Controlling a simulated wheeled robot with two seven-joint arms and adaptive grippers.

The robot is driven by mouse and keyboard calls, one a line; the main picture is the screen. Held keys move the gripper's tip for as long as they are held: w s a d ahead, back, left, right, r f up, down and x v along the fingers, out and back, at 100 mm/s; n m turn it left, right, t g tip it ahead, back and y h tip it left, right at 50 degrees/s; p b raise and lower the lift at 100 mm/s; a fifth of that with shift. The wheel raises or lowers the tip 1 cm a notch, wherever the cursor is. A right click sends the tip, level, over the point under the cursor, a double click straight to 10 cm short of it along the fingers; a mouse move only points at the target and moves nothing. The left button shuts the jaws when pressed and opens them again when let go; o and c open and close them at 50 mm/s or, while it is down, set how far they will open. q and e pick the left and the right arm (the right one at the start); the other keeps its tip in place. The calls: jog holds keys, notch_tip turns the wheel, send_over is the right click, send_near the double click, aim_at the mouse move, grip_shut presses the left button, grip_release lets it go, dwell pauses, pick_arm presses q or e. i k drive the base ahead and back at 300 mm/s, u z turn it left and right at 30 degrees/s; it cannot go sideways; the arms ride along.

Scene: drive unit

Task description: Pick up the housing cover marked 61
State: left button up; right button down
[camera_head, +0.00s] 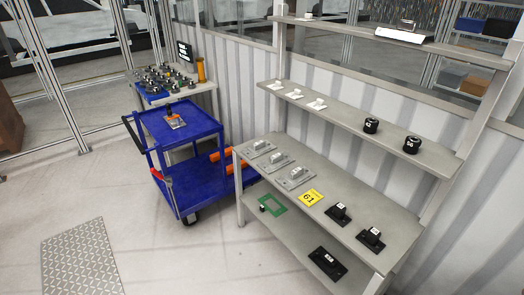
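A yellow square plate marked 61 (311,197) lies on the middle shelf of the grey rack (352,207), near its front edge. I cannot tell whether it is the cover itself or a label. To its left, several grey metal pieces with raised centres (296,177) lie in a row on flat bases. To its right are two black parts with white labels, one nearer the plate (338,214) and one farther right (371,240). Neither of my grippers is in view.
The upper shelf holds white pieces (296,94) and black round parts (371,125). The bottom shelf holds a green frame (272,204) and a black block (327,263). A blue cart (184,126) stands left of the rack. Open floor (155,235) lies in front; a metal floor plate (82,262) lies left.

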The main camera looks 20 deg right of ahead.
aim_at(294, 178)
jog(key=z, duration=0.35)
jog(key=i, duration=1.05)
jog(key=z, duration=0.65)
